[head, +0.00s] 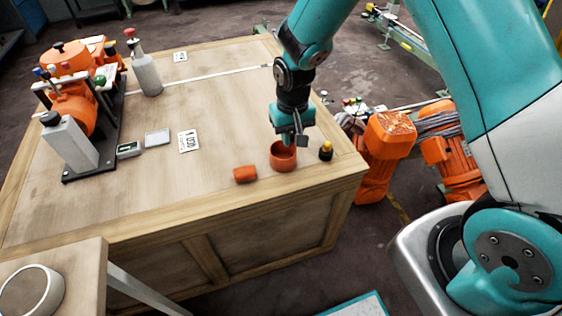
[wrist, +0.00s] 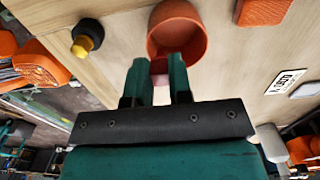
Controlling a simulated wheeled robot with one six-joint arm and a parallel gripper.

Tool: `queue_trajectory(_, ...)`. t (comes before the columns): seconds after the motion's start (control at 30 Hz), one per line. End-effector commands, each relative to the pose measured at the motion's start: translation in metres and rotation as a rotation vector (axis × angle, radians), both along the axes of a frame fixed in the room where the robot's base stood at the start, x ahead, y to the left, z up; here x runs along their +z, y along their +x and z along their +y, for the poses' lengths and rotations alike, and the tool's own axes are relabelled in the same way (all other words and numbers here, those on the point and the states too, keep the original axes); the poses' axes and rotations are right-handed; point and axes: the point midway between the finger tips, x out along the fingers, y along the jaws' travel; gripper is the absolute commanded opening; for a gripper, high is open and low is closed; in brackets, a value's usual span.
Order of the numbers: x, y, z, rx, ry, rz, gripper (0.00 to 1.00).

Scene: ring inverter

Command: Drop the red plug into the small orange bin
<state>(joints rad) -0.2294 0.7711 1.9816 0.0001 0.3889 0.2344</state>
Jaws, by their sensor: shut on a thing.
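The small orange bin (head: 283,157) is a round open cup standing upright near the table's front right corner. It also shows in the wrist view (wrist: 188,14), just beyond my fingertips. My gripper (head: 289,139) points down over the bin, its tips close to the rim; I cannot tell the exact height gap. In the wrist view my gripper (wrist: 162,62) is shut on a small pinkish-red thing, which I take for the red plug (wrist: 160,79). Most of the plug is hidden between the fingers, and it cannot be made out in the head view.
An orange block (head: 245,174) lies left of the bin, and a black and yellow knob (head: 326,151) stands right of it. A white card (head: 188,141) lies farther left. An orange machine (head: 75,107) and a grey bottle (head: 147,76) stand at the table's left.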

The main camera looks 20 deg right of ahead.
Motion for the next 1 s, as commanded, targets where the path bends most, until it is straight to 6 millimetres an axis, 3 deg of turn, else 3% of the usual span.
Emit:
queue_trajectory(0.03,-0.012,0.000,0.000,0.000,0.000,0.000,0.00)
queue_trajectory(0.1,-0.017,0.000,0.000,0.000,0.000,0.000,0.00)
queue_trajectory(0.43,-0.018,0.000,0.002,0.003,0.000,0.000,0.00)
queue_trajectory(0.47,-0.018,0.000,0.002,0.004,0.000,0.000,0.24)
queue_trajectory(0.57,-0.018,0.000,0.002,0.004,0.000,0.000,0.47)
queue_trajectory(0.87,-0.017,0.000,0.003,0.005,0.000,-0.001,0.49)
queue_trajectory(1.0,-0.005,0.001,0.003,0.005,0.001,-0.004,0.49)
